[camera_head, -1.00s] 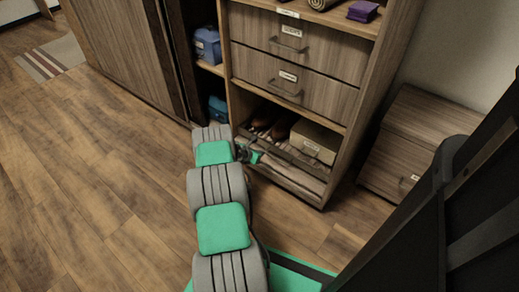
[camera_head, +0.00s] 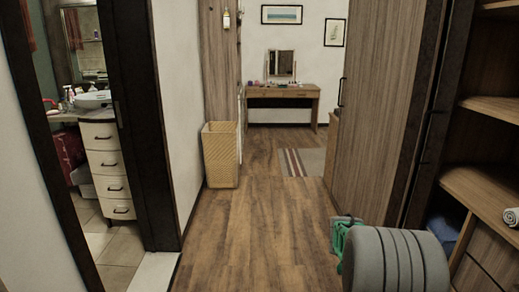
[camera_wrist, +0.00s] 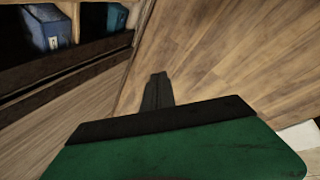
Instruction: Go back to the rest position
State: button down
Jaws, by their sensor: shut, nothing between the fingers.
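My gripper (camera_head: 345,226) shows in the head view at the lower right, green and dark, beyond a grey ribbed part of my arm. It is in front of the wooden wardrobe. In the wrist view my gripper (camera_wrist: 157,90) shows as a dark narrow finger pair beyond a green body, pointing over wooden panelling and floor. The fingers are together with nothing between them. Part of the gripper is hidden by my arm in the head view.
The wardrobe's sliding door (camera_head: 376,120) and open shelves (camera_head: 495,107) stand close on the right. A wicker basket (camera_head: 220,156) stands by the left wall, near a bathroom doorway. A dressing table (camera_head: 282,93) is at the back. The wooden floor (camera_head: 250,230) between is clear.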

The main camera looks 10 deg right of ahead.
jog(key=s+a+r+m+t+y+p, duration=0.15)
jog(key=a+r+p, duration=0.25)
jog(key=a+r, duration=0.5)
jog(key=s+a+r+m+g+y+p, duration=0.1)
jog(key=s+a+r+p, duration=0.2)
jog(key=a+r, duration=0.55)
jog(key=s+a+r+m+y+p, duration=0.2)
jog(key=s+a+r+p, duration=0.5)
jog(key=s+a, duration=0.5)
jog(key=shift+s+a+r+m, duration=0.25)
jog(key=shift+a+r+m, duration=0.2)
jog(key=shift+a+m, duration=0.35)
jog(key=shift+a, duration=0.1)
